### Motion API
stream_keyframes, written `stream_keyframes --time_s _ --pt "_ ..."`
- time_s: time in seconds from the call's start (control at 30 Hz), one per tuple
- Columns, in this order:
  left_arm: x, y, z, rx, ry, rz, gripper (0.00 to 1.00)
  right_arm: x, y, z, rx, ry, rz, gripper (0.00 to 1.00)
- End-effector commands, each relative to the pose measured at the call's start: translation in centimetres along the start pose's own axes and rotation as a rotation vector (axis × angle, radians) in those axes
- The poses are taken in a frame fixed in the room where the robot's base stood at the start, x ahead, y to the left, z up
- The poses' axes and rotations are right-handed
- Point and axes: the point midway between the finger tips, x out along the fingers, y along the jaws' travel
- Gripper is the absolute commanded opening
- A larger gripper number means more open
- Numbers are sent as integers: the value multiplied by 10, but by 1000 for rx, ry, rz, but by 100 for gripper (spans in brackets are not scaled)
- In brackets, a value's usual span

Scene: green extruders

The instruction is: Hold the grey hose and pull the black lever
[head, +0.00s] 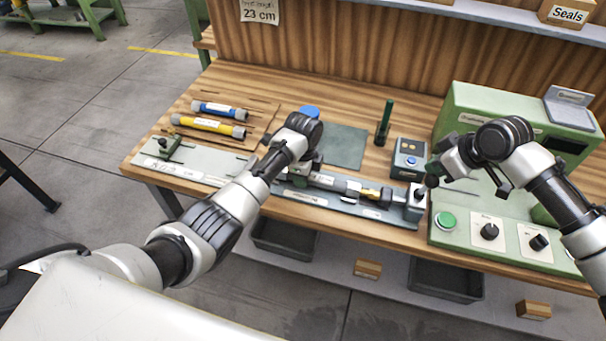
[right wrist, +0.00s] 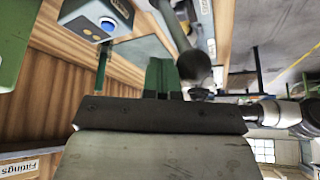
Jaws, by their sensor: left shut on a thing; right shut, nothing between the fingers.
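The grey hose (head: 328,181) lies along the fixture plate in the middle of the bench, with a yellow and black section to its right. My left gripper (head: 298,172) is shut on the hose's left part; my wrist partly hides the grip. The black lever (head: 432,181) has a round black knob and stands at the grey end block right of the hose. My right gripper (head: 431,168) is shut and empty, right at the knob. In the right wrist view its green fingers (right wrist: 161,76) are beside the black knob (right wrist: 195,66); I cannot tell whether they touch.
A green machine (head: 470,110) with knobs and a green button stands on the right. A small blue-grey box (head: 408,158) stands behind the lever. Blue and yellow hoses (head: 208,126) lie at the left. A green post (head: 384,122) rises behind the fixture.

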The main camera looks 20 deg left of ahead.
Motion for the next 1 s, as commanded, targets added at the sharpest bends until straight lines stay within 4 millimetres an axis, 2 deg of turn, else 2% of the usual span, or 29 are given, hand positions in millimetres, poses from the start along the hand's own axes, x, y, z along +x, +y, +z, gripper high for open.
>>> stream_keyframes --time_s 1.0 --pt "0 0 -1 1 2 0 4 2 -13 9 0 1 -1 0"
